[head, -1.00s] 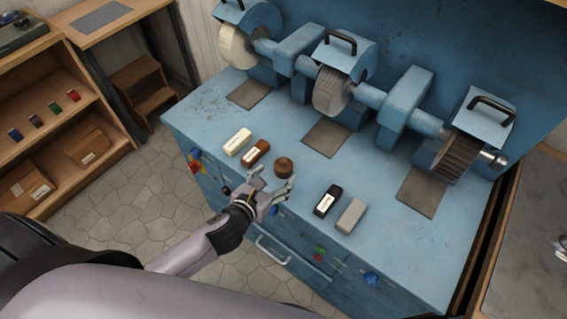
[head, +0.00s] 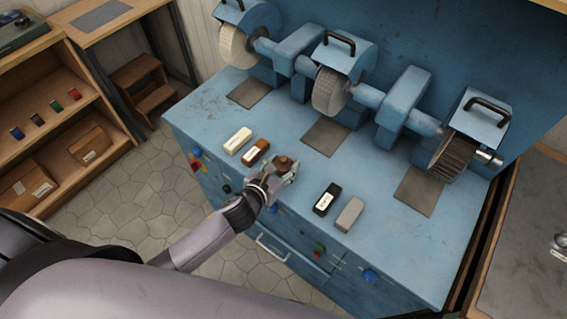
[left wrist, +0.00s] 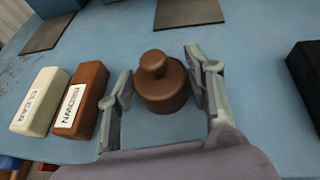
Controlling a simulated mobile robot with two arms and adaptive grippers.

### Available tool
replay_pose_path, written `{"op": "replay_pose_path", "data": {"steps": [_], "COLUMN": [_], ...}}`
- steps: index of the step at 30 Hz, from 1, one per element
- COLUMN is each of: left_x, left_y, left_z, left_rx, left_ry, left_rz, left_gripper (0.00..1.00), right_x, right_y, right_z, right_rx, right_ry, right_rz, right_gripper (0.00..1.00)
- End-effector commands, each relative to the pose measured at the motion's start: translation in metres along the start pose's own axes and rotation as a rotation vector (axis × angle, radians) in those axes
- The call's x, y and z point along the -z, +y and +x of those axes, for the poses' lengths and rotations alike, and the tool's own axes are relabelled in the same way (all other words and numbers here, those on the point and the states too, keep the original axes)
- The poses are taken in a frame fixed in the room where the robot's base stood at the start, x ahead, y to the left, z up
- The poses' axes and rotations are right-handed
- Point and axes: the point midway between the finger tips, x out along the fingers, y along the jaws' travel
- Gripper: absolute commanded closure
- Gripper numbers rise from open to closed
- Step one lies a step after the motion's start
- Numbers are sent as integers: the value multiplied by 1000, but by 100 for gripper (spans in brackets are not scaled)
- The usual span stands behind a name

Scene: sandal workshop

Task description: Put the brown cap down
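The brown cap (head: 285,161), a round body with a smaller knob on top, stands upright on the blue bench top (head: 225,100). It also shows in the left wrist view (left wrist: 162,85). My left gripper (head: 281,170) is around the cap, one finger on each side. In the left wrist view its fingers (left wrist: 160,88) are spread, with a narrow gap left of the cap; whether the right finger touches it I cannot tell. My right gripper is not in view.
Left of the cap lie a brown bar (head: 256,151) and a cream bar (head: 238,141). To the right lie a black bar (head: 327,198) and a grey bar (head: 349,213). Polishing wheels (head: 331,91) stand behind, with dark mats (head: 326,137) in front. Bare bench lies between.

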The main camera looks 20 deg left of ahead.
Motion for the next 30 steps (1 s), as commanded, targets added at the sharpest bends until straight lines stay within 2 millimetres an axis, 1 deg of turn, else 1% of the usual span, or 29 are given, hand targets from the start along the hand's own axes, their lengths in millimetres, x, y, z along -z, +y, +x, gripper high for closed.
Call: {"op": "replay_pose_path", "data": {"steps": [2, 9, 11, 12, 20, 23, 26, 29, 30], "left_x": [0, 0, 0, 0, -3, -11, -25, -47, -59], "left_y": [0, 0, 0, 0, 0, 0, 1, 1, 0], "left_z": [0, 0, 0, 0, -1, -4, -9, -18, -23], "left_rx": [0, 0, 0, 0, 0, 1, 1, 1, 3], "left_ry": [0, 0, 0, 0, -1, -4, -6, -8, -8], "left_rz": [0, 0, 0, 0, 1, 2, 4, 7, 7], "left_gripper": [60, 76, 78, 82, 82, 82, 82, 82, 82], "right_x": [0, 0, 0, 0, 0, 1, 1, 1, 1], "right_y": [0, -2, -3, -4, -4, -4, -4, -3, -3], "right_z": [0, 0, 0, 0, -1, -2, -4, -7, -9], "right_rx": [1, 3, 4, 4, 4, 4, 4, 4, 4], "right_ry": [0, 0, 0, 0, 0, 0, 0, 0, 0], "right_rz": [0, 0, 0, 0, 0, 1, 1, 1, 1], "right_gripper": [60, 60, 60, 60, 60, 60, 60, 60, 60]}}
